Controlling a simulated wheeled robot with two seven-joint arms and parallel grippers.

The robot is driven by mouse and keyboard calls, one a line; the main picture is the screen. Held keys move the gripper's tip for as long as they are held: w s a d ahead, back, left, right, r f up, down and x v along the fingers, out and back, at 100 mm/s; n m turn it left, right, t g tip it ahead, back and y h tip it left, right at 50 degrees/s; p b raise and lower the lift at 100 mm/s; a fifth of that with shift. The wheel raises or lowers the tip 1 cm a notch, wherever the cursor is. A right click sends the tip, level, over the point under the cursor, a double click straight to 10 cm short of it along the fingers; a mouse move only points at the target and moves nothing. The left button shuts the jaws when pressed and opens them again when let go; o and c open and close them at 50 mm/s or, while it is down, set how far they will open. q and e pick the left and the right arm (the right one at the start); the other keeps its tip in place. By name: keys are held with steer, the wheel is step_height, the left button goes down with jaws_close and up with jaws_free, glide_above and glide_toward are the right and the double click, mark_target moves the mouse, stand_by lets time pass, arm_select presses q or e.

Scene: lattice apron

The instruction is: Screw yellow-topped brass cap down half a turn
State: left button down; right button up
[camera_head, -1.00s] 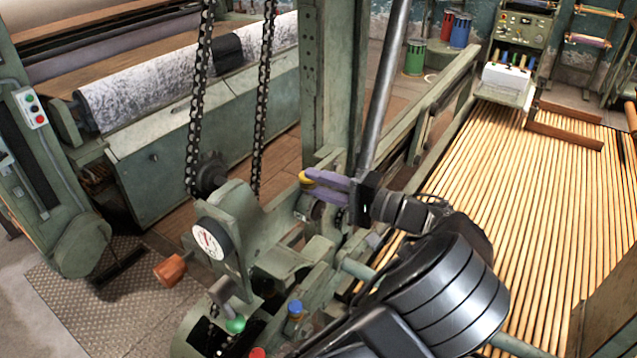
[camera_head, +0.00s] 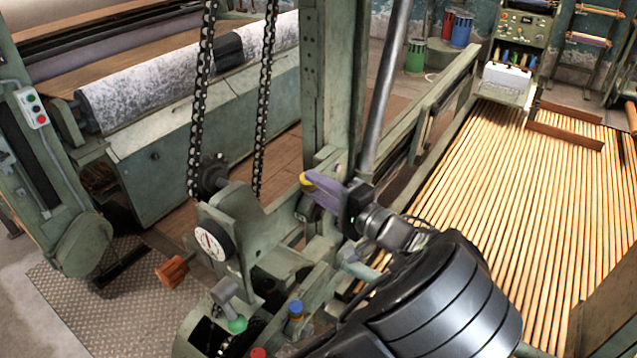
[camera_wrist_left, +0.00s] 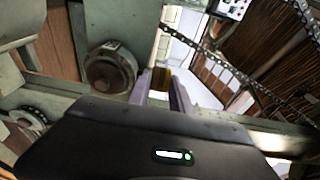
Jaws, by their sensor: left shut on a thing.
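The yellow-topped brass cap (camera_head: 306,180) shows as a small yellow edge at the tips of my left gripper's purple fingers, beside the green upright post. My left gripper (camera_head: 314,184) is shut on it. In the left wrist view the brass-yellow cap (camera_wrist_left: 161,79) sits between the two purple fingers of the left gripper (camera_wrist_left: 162,88). Most of the cap and whatever it is seated on are hidden by the fingers. My right gripper is not in view.
Blue-topped (camera_head: 296,308), green-topped (camera_head: 237,325) and red-topped (camera_head: 258,353) fittings stand below on the green machine frame. A dial gauge (camera_head: 211,242), an orange handle (camera_head: 172,270) and hanging chains (camera_head: 200,110) are to the left. A steel bar (camera_head: 385,90) rises close behind the gripper.

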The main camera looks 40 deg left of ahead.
arm_select(q)
steer(key=m+t, duration=0.1)
steer(key=t, duration=0.1)
steer(key=m+t+h, duration=0.1)
steer(key=m+t, duration=0.1)
steer(key=shift+s+a+f+t, duration=0.1)
steer(key=shift+s+f+t, duration=0.05)
steer(key=shift+s+t, duration=0.25)
steer(key=shift+s+a+m+t+h, duration=0.1)
steer(key=shift+m+t+h, duration=0.55)
steer(key=shift+t, duration=0.15)
steer(key=shift+s+a+m+t+h, duration=0.1)
steer(key=shift+m+t+h, duration=0.5)
steer(key=shift+t, duration=0.2)
steer(key=c, duration=1.4)
jaws_free()
steer(key=shift+c, duration=0.2)
steer(key=shift+w+d, duration=0.1)
